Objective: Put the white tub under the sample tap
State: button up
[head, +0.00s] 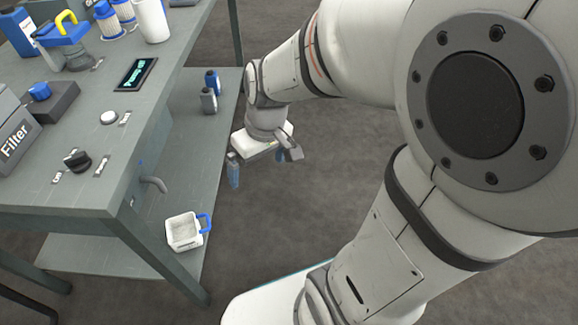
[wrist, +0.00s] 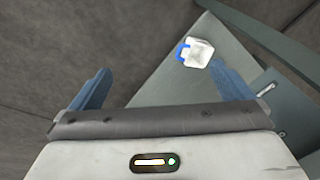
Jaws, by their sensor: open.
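The white tub (head: 184,233) with a blue handle stands upright and open-topped on the lower shelf. In the wrist view the tub (wrist: 200,53) lies ahead, beyond the fingertips and right of centre, its blue handle facing left. The sample tap (head: 153,184) is a grey curved spout on the side of the bench, above the shelf; in the head view the tub is below and to the right of its mouth. My gripper (head: 257,164) is open and empty, off the shelf's right edge and apart from the tub. Its blue fingers are spread wide in the wrist view (wrist: 162,73).
The bench top (head: 135,125) overhangs the shelf, with a filter box (head: 18,135), knobs and a display. A bench leg (head: 155,260) stands left of the tub. Open floor lies right.

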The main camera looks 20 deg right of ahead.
jog(key=s+d+r+m+h, duration=0.1)
jog(key=s+d+r+m, duration=0.1)
jog(key=s+d, duration=0.3)
jog(key=shift+s+r+m+h, duration=0.2)
jog(key=shift+m+h, duration=0.2)
jog(key=shift+m, duration=0.5)
jog(key=shift+a, duration=0.1)
jog(key=shift+c, duration=0.3)
